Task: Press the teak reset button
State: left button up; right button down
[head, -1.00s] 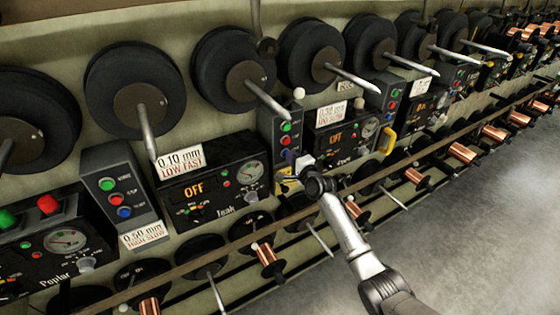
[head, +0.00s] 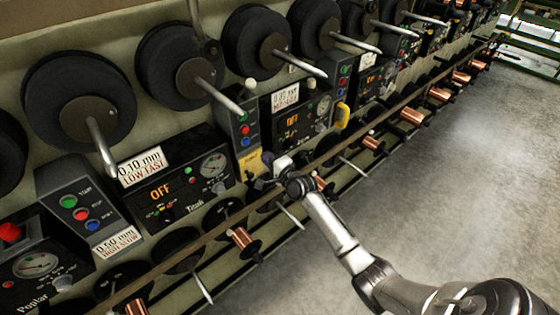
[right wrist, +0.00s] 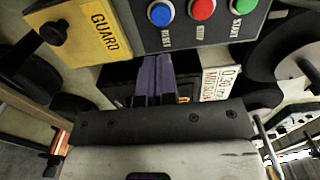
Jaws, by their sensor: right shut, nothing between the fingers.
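The Teak panel (head: 180,178) is a black box with a dial and a lit OFF display. To its right stands a grey button box (head: 236,118) with green, red and blue buttons. Its blue button (head: 245,142) is lowest, and a yellow plate (head: 249,161) is below. In the right wrist view the blue button (right wrist: 160,12) is labelled RESET, beside the red (right wrist: 201,8) and green (right wrist: 243,5) ones. The yellow plate (right wrist: 92,30) reads GUARD and has a black knob. My right gripper (head: 268,164) is shut and empty, beside the yellow plate, apart from the blue button. My left gripper is not in view.
Another grey button box (head: 78,208) stands left of the Teak panel, next to the Poplar panel (head: 35,268). Black spools on pegs line the wall above. A long rail (head: 190,243) with copper spools runs below. The floor (head: 450,180) at right is clear.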

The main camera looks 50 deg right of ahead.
jog(key=shift+s+a+r+p, duration=0.1)
jog(key=shift+s+a+p, duration=0.1)
jog(key=shift+s, duration=1.15)
jog(key=shift+s+a+p, duration=0.15)
jog(key=shift+s+p, duration=0.05)
jog(key=shift+s, duration=1.15)
